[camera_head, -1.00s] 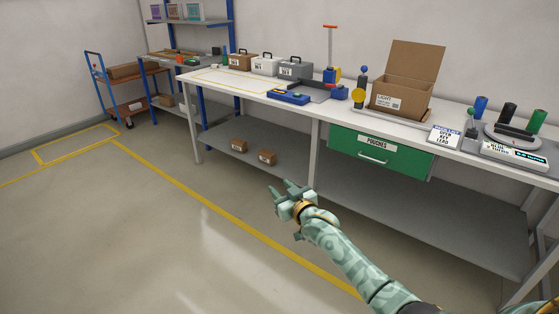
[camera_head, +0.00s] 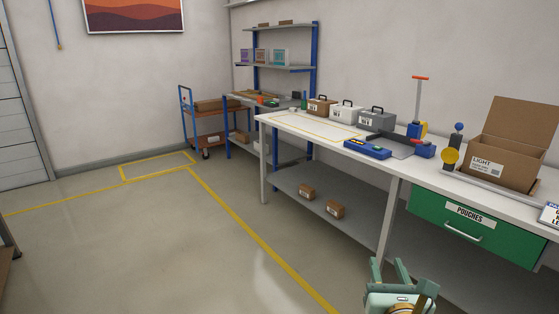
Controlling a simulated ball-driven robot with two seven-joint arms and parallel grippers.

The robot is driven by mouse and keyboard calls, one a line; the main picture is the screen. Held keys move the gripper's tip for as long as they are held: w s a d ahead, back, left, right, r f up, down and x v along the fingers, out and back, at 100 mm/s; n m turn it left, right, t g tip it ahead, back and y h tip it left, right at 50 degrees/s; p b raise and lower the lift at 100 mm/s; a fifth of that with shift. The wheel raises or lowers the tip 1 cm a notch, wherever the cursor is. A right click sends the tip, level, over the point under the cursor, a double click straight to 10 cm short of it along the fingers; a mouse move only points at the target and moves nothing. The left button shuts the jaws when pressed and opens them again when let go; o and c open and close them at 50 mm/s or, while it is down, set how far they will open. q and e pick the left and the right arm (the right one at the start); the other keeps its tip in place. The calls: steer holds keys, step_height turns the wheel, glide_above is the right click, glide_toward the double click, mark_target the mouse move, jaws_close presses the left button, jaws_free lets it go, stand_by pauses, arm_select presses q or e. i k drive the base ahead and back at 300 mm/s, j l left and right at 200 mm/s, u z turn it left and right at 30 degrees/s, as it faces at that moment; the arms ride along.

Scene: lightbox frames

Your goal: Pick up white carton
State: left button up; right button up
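A white box with a dark top handle and a label (camera_head: 346,112) stands on the long workbench (camera_head: 300,129), between a brown box (camera_head: 321,106) and a grey box (camera_head: 376,120), both also with handles. It is the only thing I see that fits the white carton. My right gripper (camera_head: 389,265) is at the bottom right of the view, in front of the bench and well away from the white box. Its fingers point up and stand apart, with nothing seen between them. My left gripper is not in view.
A green pouches drawer (camera_head: 470,224) hangs below. Small brown boxes (camera_head: 307,191) sit on the lower shelf. The floor at left is clear.

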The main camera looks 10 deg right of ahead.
mark_target(346, 114)
steer(key=i+l, duration=0.15)
steer(key=i, duration=0.3)
steer(key=i+l+z, duration=0.1)
steer(key=i, duration=0.4)
steer(key=i+l+z, duration=0.1)
steer(key=i, duration=0.35)
steer(key=i+j+u, duration=0.1)
steer(key=i+u, duration=0.25)
steer(key=i, duration=0.2)
steer(key=i+u, duration=0.35)
steer(key=i, duration=0.25)
steer(key=i+l+u, duration=0.2)
steer(key=i+u, duration=0.15)
steer(key=i, duration=0.2)
steer(key=i+z, duration=0.35)
steer(key=i, duration=0.25)
steer(key=i+j+z, duration=0.1)
steer(key=i+z, duration=0.25)
steer(key=i, duration=0.25)
steer(key=i+j+z, duration=0.35)
steer(key=i, duration=0.2)
steer(key=i+l+z, duration=0.2)
steer(key=i+z, duration=1.2)
steer(key=i, duration=0.3)
